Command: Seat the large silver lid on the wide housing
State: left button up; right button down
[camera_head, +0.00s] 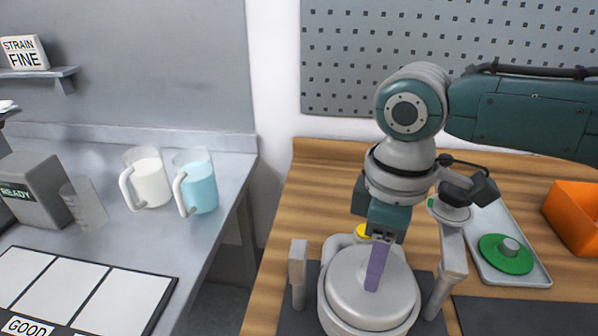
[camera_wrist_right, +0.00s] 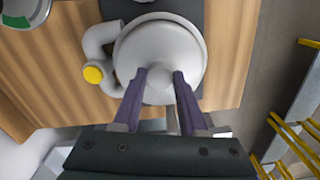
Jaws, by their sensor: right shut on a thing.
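The large silver lid (camera_head: 345,288) is a round pale disc lying over the wide housing (camera_head: 328,318) in the head view. It also shows in the wrist view (camera_wrist_right: 160,40), with a raised knob at its centre. My right gripper (camera_head: 376,275) comes down from above, with purple fingers on either side of that knob. In the wrist view the right gripper (camera_wrist_right: 160,76) is shut on the knob. The lid looks roughly level and centred over the housing. It hides the rim, so I cannot tell if it touches all round. My left gripper is not in view.
A grey elbow pipe (camera_wrist_right: 97,45) with a yellow cap (camera_wrist_right: 93,74) sticks out beside the housing. Grey posts (camera_head: 298,272) (camera_head: 449,270) stand on both sides. A tray (camera_head: 545,280) with a green lid (camera_head: 495,257) and an orange bin (camera_head: 575,212) are at right.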

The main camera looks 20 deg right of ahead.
jog(key=shift+f, duration=0.15)
dwell(0.6)
jog(key=shift+c, duration=1.8)
grip_release()
jog(key=shift+f, duration=0.1)
notch_tip(320, 180, up, 10)
jog(key=shift+p, duration=0.4)
